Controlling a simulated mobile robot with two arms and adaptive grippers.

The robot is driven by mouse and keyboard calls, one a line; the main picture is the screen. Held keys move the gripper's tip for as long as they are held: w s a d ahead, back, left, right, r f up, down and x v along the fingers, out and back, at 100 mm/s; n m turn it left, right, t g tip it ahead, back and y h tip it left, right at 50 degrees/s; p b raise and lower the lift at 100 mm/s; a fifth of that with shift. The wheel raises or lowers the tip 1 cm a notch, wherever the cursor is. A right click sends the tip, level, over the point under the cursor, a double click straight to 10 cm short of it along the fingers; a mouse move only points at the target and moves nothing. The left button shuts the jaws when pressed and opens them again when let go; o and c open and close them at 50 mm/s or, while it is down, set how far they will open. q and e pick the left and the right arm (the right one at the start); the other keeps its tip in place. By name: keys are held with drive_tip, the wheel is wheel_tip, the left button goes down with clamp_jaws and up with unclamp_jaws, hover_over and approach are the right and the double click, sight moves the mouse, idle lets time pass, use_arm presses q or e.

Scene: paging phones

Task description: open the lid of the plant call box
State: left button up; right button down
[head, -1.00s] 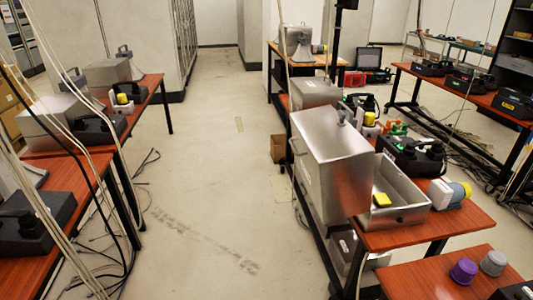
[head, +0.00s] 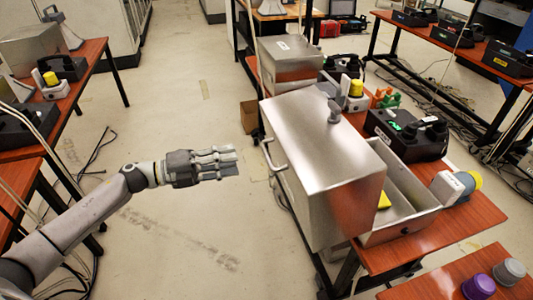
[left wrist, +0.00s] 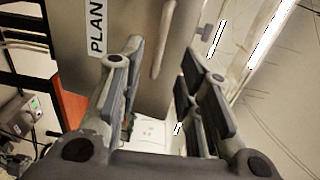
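The plant call box is a large brushed-metal box (head: 322,145) on the red-brown table in the head view. A bar handle (head: 272,155) is on its left face, and that face looks shut. In the left wrist view the face (left wrist: 130,18) fills the upper middle, with a partly cut-off label (left wrist: 97,27) reading "PLAN" and the handle (left wrist: 162,40). My left gripper (head: 237,163) is left of the handle, apart from it. In the wrist view its fingers (left wrist: 160,55) are spread, with the handle showing between them and nothing held. My right gripper is out of view.
An open metal tray (head: 415,228) with a yellow item (head: 384,200) adjoins the box's right side. A grey knobbed part (head: 334,108) shows at the box's top edge. Black phones (head: 405,133) stand behind. The aisle floor (head: 190,110) left of the box is clear.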

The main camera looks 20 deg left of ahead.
sight(266, 152)
use_arm(q)
drive_tip(key=p+x, duration=0.3)
drive_tip(key=x, duration=0.7)
drive_tip(key=shift+w+d+p, duration=0.1)
drive_tip(key=shift+d+p, duration=0.05)
drive_tip(key=shift+p, duration=0.25)
clamp_jaws()
